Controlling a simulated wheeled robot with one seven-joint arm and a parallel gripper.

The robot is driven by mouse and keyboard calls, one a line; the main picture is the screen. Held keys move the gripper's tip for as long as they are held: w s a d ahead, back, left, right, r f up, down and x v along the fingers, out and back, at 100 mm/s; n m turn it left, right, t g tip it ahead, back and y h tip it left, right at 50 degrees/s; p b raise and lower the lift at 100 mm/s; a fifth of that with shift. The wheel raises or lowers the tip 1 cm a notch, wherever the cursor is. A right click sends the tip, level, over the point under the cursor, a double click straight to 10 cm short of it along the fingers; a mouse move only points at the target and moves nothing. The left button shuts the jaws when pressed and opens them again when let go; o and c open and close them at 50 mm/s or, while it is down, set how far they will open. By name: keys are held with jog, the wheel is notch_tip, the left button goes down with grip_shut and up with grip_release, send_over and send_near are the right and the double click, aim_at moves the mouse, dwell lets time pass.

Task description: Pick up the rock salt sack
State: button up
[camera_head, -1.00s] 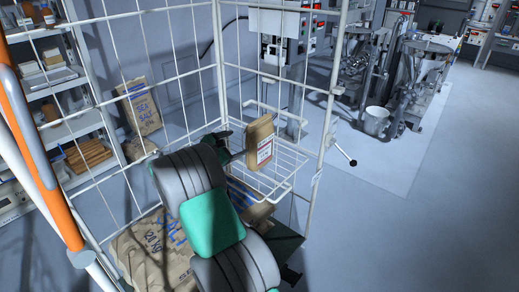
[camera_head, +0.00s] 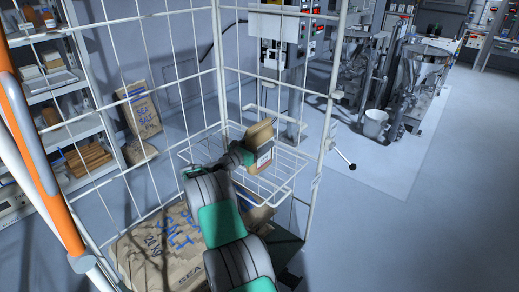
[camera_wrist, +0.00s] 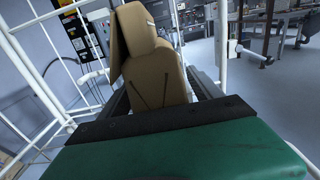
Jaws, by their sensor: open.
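A small brown paper sack with a white label (camera_head: 259,135), likely the rock salt sack, stands slightly tilted at the wire basket inside the cage. The label is too small to read. In the wrist view, a brown sack (camera_wrist: 152,65) stands directly ahead, between the dark fingers of my gripper (camera_wrist: 160,92). My gripper (camera_head: 246,155) is open, its jaws at the near side of the sack. Its fingertips are partly hidden in the head view. A second brown surface (camera_wrist: 117,45) shows behind the sack on the left.
The wire basket (camera_head: 292,180) hangs in a white wire cage (camera_head: 222,75). Below lies a large salt sack (camera_head: 165,250), and another brown bag (camera_head: 258,214) is under the basket. A sea salt sack (camera_head: 142,108) leans outside, near shelves (camera_head: 88,125).

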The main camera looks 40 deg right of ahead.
jog(key=shift+c, duration=0.2)
grip_shut()
dwell(0.5)
jog(key=shift+r, duration=0.35)
